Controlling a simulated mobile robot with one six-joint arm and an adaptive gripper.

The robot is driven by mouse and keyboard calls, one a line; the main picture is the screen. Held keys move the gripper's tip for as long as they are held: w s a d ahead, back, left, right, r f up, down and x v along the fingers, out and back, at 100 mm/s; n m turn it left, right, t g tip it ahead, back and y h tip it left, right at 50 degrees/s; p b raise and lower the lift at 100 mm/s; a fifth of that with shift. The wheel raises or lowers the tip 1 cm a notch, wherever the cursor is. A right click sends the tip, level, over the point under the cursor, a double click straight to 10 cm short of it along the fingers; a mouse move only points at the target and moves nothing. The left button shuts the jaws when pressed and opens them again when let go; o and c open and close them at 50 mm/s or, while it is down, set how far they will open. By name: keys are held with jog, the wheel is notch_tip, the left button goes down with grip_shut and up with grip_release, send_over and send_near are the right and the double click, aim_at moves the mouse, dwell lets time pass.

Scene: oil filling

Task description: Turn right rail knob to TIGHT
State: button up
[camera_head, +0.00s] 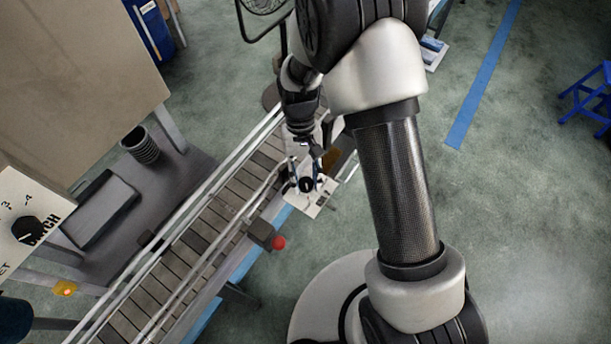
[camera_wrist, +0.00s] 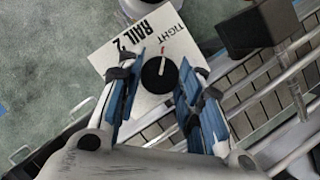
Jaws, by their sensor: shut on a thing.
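The rail knob (camera_wrist: 158,76) is round and black with a pale and red pointer line. It sits on a white plate (camera_wrist: 97,60) marked RAIL 2 and TIGHT. In the wrist view the pointer aims up, towards the TIGHT lettering. My gripper (camera_wrist: 162,68) has its blue-padded fingers on both sides of the knob, closed on it. In the head view the knob (camera_head: 307,185) and plate (camera_head: 318,203) sit at the conveyor's right side, with my gripper (camera_head: 305,178) over them. The finger contact is partly hidden there.
The slatted conveyor (camera_head: 190,247) with metal rails runs beside the plate. A dark box (camera_head: 262,235) with a red button (camera_head: 279,242) is mounted close by. A panel marked BATCH (camera_head: 22,215) with a black dial stands at the left. Open floor lies at the right.

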jog(key=o, duration=1)
jog(key=shift+o, duration=0.2)
jog(key=shift+r, duration=0.1)
jog(key=v, duration=1.2)
